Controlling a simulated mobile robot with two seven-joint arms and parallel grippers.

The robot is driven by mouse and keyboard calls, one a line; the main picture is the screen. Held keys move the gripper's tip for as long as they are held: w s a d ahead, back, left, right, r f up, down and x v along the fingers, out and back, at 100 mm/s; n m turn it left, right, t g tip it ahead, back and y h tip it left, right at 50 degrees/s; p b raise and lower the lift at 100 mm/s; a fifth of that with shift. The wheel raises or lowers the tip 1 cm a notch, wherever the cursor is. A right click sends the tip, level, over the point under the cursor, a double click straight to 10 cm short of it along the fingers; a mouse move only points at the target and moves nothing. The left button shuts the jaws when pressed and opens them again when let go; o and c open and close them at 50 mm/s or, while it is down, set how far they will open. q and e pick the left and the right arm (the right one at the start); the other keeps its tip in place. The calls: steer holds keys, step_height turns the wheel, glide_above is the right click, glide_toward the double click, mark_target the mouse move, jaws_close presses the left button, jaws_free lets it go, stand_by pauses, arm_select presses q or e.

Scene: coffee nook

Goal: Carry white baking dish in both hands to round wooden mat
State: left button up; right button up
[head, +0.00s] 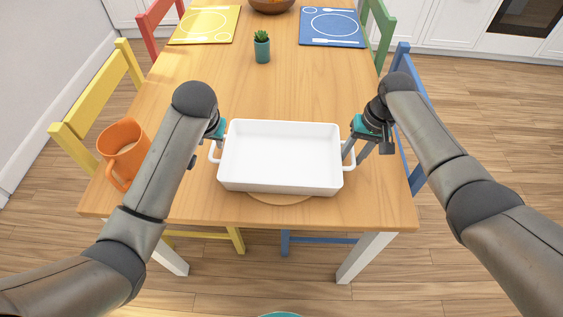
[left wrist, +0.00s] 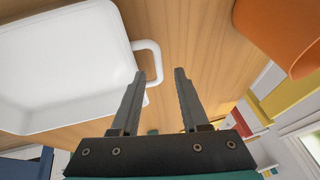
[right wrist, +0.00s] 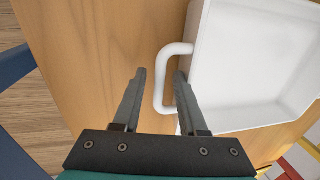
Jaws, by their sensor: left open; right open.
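The white baking dish (head: 281,148) sits upright and empty at the front of the table. The round wooden mat (head: 280,199) shows only as a rim below the dish's front edge; the dish hides the rest. My left gripper (head: 214,143) is open at the dish's left handle. In the left wrist view that handle (left wrist: 157,58) reaches between the open fingertips. My right gripper (head: 353,158) is open at the right handle. In the right wrist view that handle (right wrist: 160,82) lies between the open fingers. Neither gripper is closed on a handle.
An orange mug (head: 122,153) stands on the table (head: 300,85) left of my left arm. A small potted plant (head: 262,47), a yellow placemat (head: 205,25) and a blue placemat (head: 333,27) are farther back. Coloured chairs flank the table. The table's middle is clear.

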steer(key=shift+r, duration=0.15)
arm_select(q)
steer(key=shift+v, duration=1.05)
arm_select(e)
step_height(320, 180, up, 12)
steer(key=d, duration=0.2)
steer(key=shift+d+f, duration=0.2)
arm_select(q)
steer(key=shift+s+a, duration=0.1)
arm_select(e)
steer(key=shift+s+f, duration=0.1)
